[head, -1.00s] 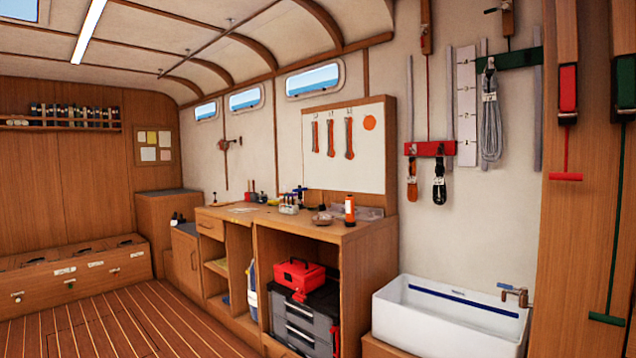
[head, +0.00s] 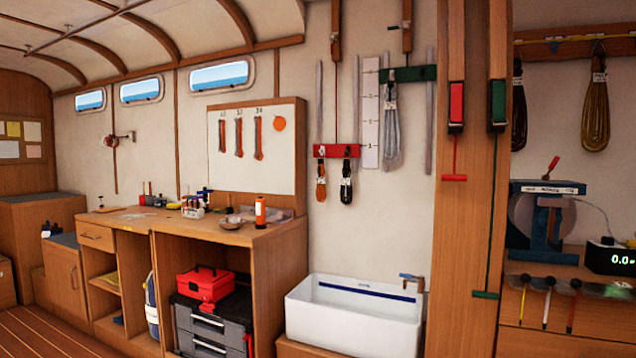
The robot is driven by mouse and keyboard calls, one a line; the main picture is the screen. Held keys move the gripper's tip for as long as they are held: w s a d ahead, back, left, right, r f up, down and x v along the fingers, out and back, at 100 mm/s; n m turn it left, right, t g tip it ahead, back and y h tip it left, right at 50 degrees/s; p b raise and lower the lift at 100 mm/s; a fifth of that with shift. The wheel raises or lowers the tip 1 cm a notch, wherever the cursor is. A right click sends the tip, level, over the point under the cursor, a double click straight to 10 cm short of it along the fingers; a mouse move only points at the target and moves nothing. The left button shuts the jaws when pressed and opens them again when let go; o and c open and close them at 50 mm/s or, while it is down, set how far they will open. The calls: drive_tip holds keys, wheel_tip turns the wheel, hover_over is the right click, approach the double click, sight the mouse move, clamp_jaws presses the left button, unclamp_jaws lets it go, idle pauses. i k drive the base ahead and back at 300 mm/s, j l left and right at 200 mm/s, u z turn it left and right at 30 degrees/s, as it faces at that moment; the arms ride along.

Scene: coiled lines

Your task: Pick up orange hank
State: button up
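A small orange hank (head: 321,188) hangs at the left end of the red wall bar (head: 337,151), with a pale tag near its top. A black hank (head: 346,190) hangs beside it on the right, also tagged. My gripper is not in view.
A wooden workbench (head: 262,238) with tools and a white sink (head: 350,318) stand below the wall. A grey hank (head: 391,140) hangs from a green bar (head: 412,74). A wooden post (head: 470,220) stands right of the sink. Wooden floor (head: 50,335) shows at lower left.

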sight(321, 192)
drive_tip(key=i+l+u, duration=0.2)
drive_tip(key=i, duration=0.6)
drive_tip(key=i+l+u, duration=0.15)
drive_tip(key=i+l, duration=0.35)
drive_tip(key=i, duration=0.3)
drive_tip(key=i+l+u, duration=0.2)
drive_tip(key=i+l, duration=0.35)
drive_tip(key=i, duration=0.2)
drive_tip(key=i+l+u, duration=0.2)
drive_tip(key=i+l, duration=0.4)
drive_tip(key=i, duration=0.1)
